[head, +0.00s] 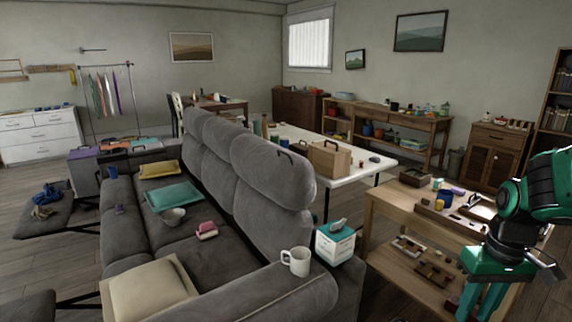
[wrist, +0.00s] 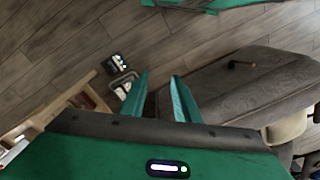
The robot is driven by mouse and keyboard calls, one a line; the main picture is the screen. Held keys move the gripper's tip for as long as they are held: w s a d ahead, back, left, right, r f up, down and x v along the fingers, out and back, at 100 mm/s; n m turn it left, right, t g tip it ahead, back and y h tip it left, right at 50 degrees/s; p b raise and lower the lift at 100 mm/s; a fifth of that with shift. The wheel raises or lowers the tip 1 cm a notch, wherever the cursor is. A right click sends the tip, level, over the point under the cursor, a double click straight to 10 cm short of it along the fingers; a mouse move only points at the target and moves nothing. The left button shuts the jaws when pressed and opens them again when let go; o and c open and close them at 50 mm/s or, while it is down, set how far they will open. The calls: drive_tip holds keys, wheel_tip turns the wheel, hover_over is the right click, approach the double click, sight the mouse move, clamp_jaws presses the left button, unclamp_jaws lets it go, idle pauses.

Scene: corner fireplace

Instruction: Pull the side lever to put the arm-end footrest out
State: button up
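A grey reclining sofa (head: 222,235) fills the middle of the head view. My gripper also shows at the lower right of the head view (head: 482,300). A grey footrest panel (head: 25,306) is cut off at the lower left, with a dark bar between it and the sofa. The lever is hidden in the head view.
A white mug (head: 296,261) stands on the near sofa arm, beside a teal and white box (head: 335,243). A wooden table (head: 385,207) with small items is at right. The far footrest (head: 45,220) is out, with blue cloth on it. Wooden floor (wrist: 190,45) shows beyond my fingers.

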drive_tip(key=s+r+m, duration=0.1)
drive_tip(key=s+m, duration=0.1)
drive_tip(key=s, duration=0.2)
drive_tip(key=s+d+r+m, duration=0.1)
drive_tip(key=s+m, duration=0.1)
drive_tip(key=s, duration=0.2)
drive_tip(key=s+d+r+m, duration=0.1)
drive_tip(key=s+r, duration=0.1)
drive_tip(key=s, duration=0.2)
drive_tip(key=shift+s+d+m, duration=0.1)
drive_tip(key=shift+s+m, duration=0.25)
drive_tip(key=shift+m, duration=0.05)
drive_tip(key=shift+c, duration=0.5)
drive_tip(key=shift+s, duration=0.25)
clamp_jaws()
